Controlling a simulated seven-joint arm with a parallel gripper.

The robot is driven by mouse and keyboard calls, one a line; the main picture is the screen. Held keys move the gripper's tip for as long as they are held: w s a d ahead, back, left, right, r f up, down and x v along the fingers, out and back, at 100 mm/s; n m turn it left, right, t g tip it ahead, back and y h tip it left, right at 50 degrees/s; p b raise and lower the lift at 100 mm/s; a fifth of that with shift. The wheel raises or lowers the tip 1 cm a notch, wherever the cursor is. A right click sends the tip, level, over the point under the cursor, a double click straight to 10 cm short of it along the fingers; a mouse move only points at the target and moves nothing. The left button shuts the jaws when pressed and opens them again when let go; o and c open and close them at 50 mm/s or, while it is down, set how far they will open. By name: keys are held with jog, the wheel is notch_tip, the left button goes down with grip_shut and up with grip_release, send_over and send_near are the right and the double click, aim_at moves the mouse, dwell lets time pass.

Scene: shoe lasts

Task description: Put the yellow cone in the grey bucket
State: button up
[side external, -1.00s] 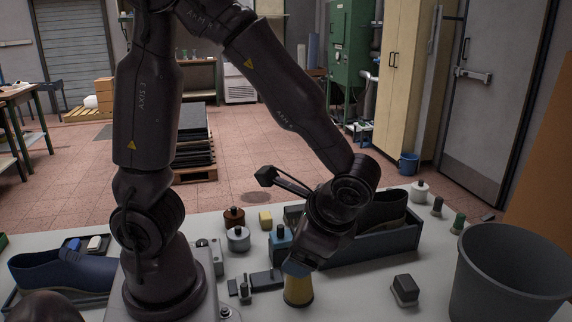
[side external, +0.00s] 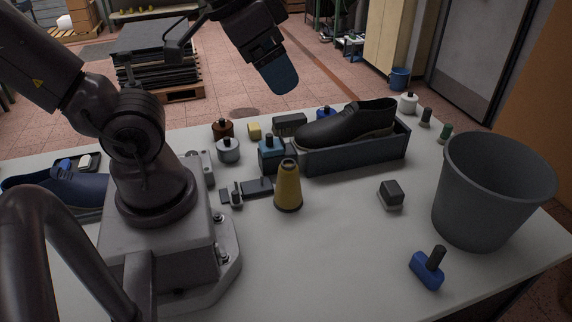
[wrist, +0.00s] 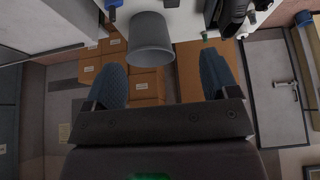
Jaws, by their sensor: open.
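The yellow cone (side external: 288,187) stands upright on the white table in the side external view, with a dark top and a dark bottom edge. The grey bucket (side external: 488,200) stands at the right of the table, and its inside bottom is hidden. It also shows near the top of the wrist view (wrist: 150,40). My gripper (side external: 281,80) is raised well above and behind the cone, apart from it. In the wrist view my gripper (wrist: 162,76) has its two blue fingers wide apart with nothing between them. The cone does not show there.
A black shoe (side external: 345,125) sits in a grey tray (side external: 360,156) behind the cone. A blue bottle (side external: 271,155) stands close behind the cone. The table between cone and bucket is mostly clear.

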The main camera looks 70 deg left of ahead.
jog(key=n+g, duration=0.6)
jog(key=n, duration=0.3)
send_near(289, 168)
jog(key=a+r, duration=0.1)
jog(key=a, duration=0.1)
jog(key=shift+w+d+f, duration=0.1)
jog(key=shift+d+f, duration=0.05)
jog(key=shift+f, duration=6.1)
grip_shut()
jog(key=shift+r, duration=0.2)
